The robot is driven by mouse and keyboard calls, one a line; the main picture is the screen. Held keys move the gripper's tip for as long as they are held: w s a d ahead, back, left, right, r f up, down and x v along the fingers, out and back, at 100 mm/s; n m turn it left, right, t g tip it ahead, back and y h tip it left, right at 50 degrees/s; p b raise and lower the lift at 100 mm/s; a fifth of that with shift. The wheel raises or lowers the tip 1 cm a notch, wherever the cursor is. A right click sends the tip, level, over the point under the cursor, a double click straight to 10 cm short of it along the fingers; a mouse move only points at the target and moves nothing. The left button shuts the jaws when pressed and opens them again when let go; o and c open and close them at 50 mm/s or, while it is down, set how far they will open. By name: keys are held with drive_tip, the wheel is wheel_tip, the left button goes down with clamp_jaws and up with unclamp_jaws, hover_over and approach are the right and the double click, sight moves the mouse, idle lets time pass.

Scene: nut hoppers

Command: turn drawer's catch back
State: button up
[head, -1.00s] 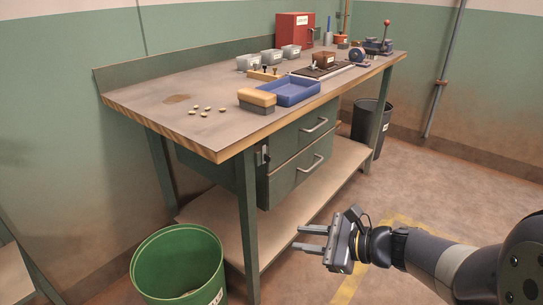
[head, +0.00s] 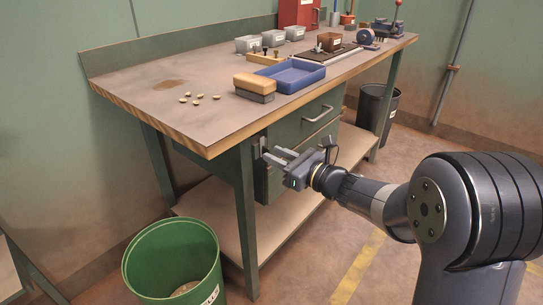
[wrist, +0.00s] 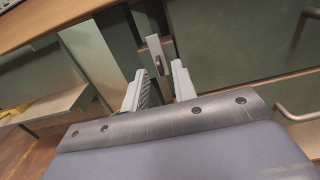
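The drawer's catch (wrist: 154,62) is a small light metal plate with a dark slot and knob, on the left edge of the drawer front in the wrist view. In the head view the catch (head: 263,145) shows just beyond my fingertips. My gripper (head: 272,156) is open and empty. In the wrist view my gripper (wrist: 160,85) has its two fingers apart, with the catch ahead of the gap between them. I cannot tell whether a finger touches it. The green drawers (head: 294,131) hang under the bench; my gripper partly hides the lower one.
The bench leg (head: 246,215) stands close left of my gripper. The bench top's front edge (head: 290,106) runs above it. A drawer handle (head: 318,114) juts out to the right. A green bin (head: 150,262) stands on the floor at left.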

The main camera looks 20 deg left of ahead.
sight(265, 148)
drive_tip(key=shift+x, duration=1.15)
clamp_jaws()
